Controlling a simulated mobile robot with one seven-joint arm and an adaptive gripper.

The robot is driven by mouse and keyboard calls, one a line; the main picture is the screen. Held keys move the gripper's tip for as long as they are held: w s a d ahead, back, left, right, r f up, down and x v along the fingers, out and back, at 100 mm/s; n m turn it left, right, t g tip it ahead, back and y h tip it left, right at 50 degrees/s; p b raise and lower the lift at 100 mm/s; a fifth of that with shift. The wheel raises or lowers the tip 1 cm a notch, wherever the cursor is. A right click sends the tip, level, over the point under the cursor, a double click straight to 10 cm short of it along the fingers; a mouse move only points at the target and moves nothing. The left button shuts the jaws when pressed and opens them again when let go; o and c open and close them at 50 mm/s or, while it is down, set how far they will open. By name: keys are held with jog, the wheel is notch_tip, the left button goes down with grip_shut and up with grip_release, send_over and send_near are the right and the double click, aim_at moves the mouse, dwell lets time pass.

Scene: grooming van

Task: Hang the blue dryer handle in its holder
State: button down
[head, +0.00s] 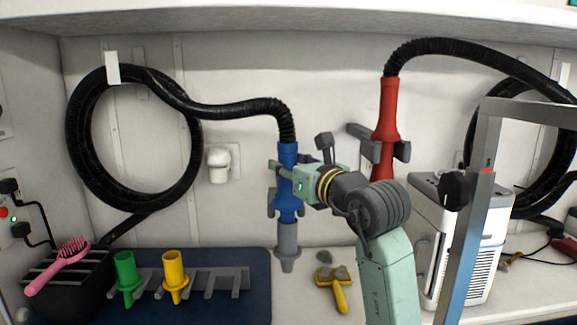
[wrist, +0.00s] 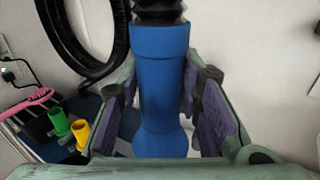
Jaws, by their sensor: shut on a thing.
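The blue dryer handle (head: 288,205) hangs upright, its black hose running up and left and a grey nozzle (head: 287,240) at its lower end. My gripper (head: 287,173) is shut on its upper blue part. In the wrist view the handle (wrist: 160,90) stands between my two purple-padded fingers (wrist: 165,105). Grey prongs (head: 271,203) show on either side of the handle's flared lower part and look like its holder. The handle hides the middle of this holder. I cannot tell whether the flare rests on the prongs or is in front of them.
A red dryer handle (head: 389,110) hangs in a grey bracket (head: 403,151) to the right. A white machine (head: 465,240) and a metal frame (head: 463,255) stand right of my arm.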

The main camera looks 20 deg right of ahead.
jog(key=shift+w+d+f, duration=0.1)
jog(key=shift+w+d, duration=0.1)
jog(key=shift+w, duration=0.45)
jog(key=shift+w+d+f, duration=0.1)
jog(key=shift+w+d, duration=0.05)
jog(key=shift+w, duration=0.45)
jog(key=w+d+p, duration=0.2)
jog(key=w, duration=0.5)
jog(key=shift+p, duration=0.35)
jog(key=shift+s, duration=0.25)
jog(key=shift+f, duration=0.15)
jog(key=shift+f+b, duration=0.35)
jog(key=shift+b, duration=0.05)
jog(key=shift+f, duration=0.15)
jog(key=c, duration=1.1)
grip_release()
